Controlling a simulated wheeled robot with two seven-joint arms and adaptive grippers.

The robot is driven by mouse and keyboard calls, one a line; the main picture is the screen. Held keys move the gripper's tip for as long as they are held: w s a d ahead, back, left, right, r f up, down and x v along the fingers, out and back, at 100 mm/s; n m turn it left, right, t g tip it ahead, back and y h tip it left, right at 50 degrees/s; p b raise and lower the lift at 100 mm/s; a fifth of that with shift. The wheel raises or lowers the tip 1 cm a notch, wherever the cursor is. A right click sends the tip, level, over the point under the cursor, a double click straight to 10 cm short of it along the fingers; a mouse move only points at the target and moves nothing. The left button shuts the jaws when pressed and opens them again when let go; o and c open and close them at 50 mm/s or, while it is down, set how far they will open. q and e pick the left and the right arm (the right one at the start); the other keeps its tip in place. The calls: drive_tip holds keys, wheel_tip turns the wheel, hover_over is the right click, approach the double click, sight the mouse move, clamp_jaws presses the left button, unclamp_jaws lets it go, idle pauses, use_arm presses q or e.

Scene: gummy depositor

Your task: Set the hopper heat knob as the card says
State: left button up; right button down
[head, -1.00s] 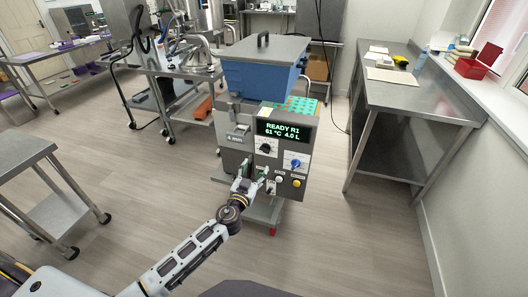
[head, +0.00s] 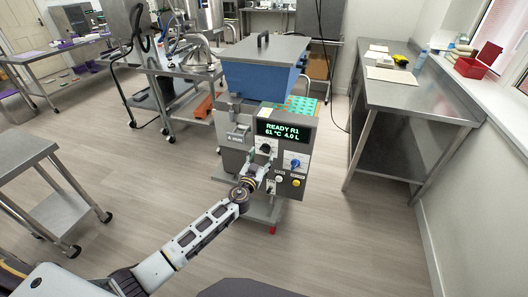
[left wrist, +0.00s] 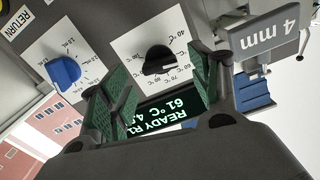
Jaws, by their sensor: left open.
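The depositor's black heat knob (head: 266,148) is on the front panel below the display (head: 283,130), which reads READY R1, 61 °C, 4.0 L. In the left wrist view the panel appears upside down; the black knob (left wrist: 158,60) sits on a white dial plate with temperature marks. My left gripper (head: 262,167) is at the panel just below the knob. In the wrist view its green-padded fingers (left wrist: 162,88) are open, one to each side of the knob, with gaps showing. Contact is not visible. I cannot make out a readable instruction card. My right gripper is out of view.
A blue knob (head: 296,163) with mL marks is beside the heat knob. White (head: 279,179) and yellow (head: 297,182) buttons sit below. A blue hopper (head: 260,80) tops the machine. A steel bench (head: 400,95) stands to the right; open floor lies in front.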

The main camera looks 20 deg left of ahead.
sight(264, 152)
use_arm(q)
drive_tip(key=shift+w, duration=1.65)
drive_tip(key=shift+w+d, duration=0.1)
drive_tip(key=shift+w, duration=0.35)
drive_tip(key=shift+c, duration=0.3)
drive_tip(key=c, duration=1)
